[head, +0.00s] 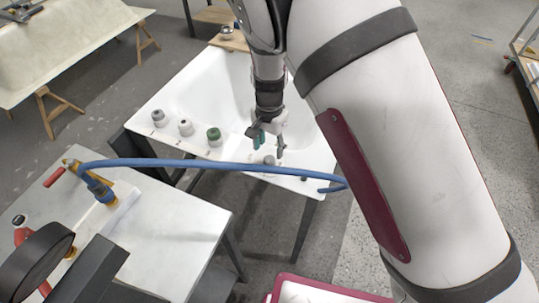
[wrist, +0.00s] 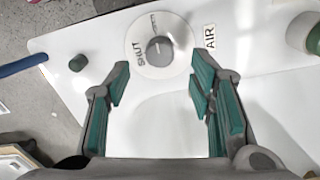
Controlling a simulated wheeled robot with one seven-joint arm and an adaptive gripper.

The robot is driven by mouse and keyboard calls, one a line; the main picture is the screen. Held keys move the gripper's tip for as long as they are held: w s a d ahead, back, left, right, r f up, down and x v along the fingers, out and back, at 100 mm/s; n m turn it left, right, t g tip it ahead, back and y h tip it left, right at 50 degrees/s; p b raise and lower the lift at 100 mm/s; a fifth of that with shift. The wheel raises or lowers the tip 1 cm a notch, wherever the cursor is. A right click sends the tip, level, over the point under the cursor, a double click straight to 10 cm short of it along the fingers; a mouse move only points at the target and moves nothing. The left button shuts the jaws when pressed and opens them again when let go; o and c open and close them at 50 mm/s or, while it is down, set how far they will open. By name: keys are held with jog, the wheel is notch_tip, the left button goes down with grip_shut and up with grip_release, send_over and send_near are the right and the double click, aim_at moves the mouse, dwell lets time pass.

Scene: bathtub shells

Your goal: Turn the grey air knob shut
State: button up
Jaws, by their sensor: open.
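The grey air knob (wrist: 160,50) sits at the centre of a round white dial plate (wrist: 185,62) lettered SHUT on its left side; a second word near its top right is too small to read. An AIR label (wrist: 210,37) is just right of the plate. In the head view the grey knob (head: 269,160) is on the near rim of the white tub. My gripper (wrist: 160,84) is open and empty, its green-padded fingers to either side of the plate's lower part in the wrist view. In the head view my gripper (head: 267,142) hangs close to the knob.
More knobs stand along the tub rim (head: 172,138), including a green one (head: 214,134). A small dark green knob (wrist: 77,62) is left of the dial. A blue hose (head: 210,164) arches across in front of the tub. A workbench (head: 170,235) stands nearer, at lower left.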

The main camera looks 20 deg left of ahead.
aim_at(270, 159)
jog(key=shift+f, duration=2.7)
jog(key=shift+c, duration=0.5)
jog(key=c, duration=1.1)
